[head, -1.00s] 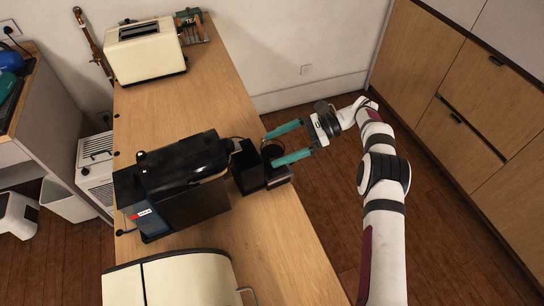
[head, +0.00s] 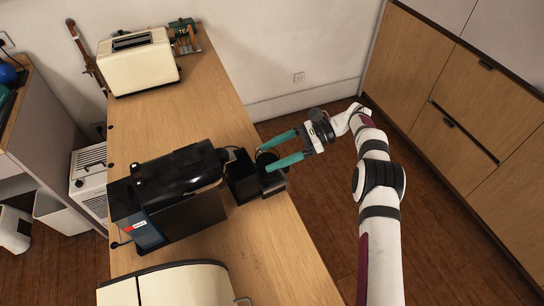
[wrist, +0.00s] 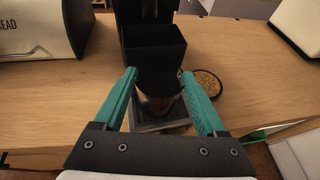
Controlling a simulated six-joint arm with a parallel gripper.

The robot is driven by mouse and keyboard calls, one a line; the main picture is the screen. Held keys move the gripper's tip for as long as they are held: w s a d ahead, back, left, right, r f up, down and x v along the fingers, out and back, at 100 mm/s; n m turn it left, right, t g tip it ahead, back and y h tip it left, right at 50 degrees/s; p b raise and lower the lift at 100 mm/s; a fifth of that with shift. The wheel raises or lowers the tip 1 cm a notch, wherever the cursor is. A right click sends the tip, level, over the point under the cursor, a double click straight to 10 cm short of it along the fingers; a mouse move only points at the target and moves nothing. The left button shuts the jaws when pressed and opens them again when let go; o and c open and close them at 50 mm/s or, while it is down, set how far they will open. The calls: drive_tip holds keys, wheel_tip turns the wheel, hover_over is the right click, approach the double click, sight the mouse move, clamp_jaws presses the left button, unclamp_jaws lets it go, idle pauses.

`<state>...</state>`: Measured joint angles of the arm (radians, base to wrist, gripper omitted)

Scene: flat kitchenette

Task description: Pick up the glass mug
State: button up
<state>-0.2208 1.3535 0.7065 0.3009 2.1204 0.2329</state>
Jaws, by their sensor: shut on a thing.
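The glass mug (head: 266,158) looks dark and see-through. It stands on the drip tray (head: 275,187) at the front of the black coffee machine (head: 180,180), near the counter's right edge. In the wrist view the mug (wrist: 160,100) shows between the fingers, dark around its upper part. My gripper (head: 265,158) has two teal fingers, one on each side of the mug, and is shut on it. The gripper also shows in the wrist view (wrist: 158,75). The mug looks upright. Its exact contact with the fingers is hard to see.
A cream toaster (head: 138,60) stands at the far end of the wooden counter (head: 215,105). A cream bread bin (head: 185,285) is at the near end. In the wrist view a black box-shaped part (wrist: 153,50) rises just behind the mug. The floor to the right is free.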

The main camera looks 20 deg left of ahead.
drive_tip(key=d+r, duration=1)
drive_tip(key=d, duration=0.1)
drive_tip(key=shift+w+d+r, duration=0.25)
drive_tip(key=shift+w+r, duration=0.1)
drive_tip(key=shift+w, duration=0.05)
idle(0.4)
idle(1.5)
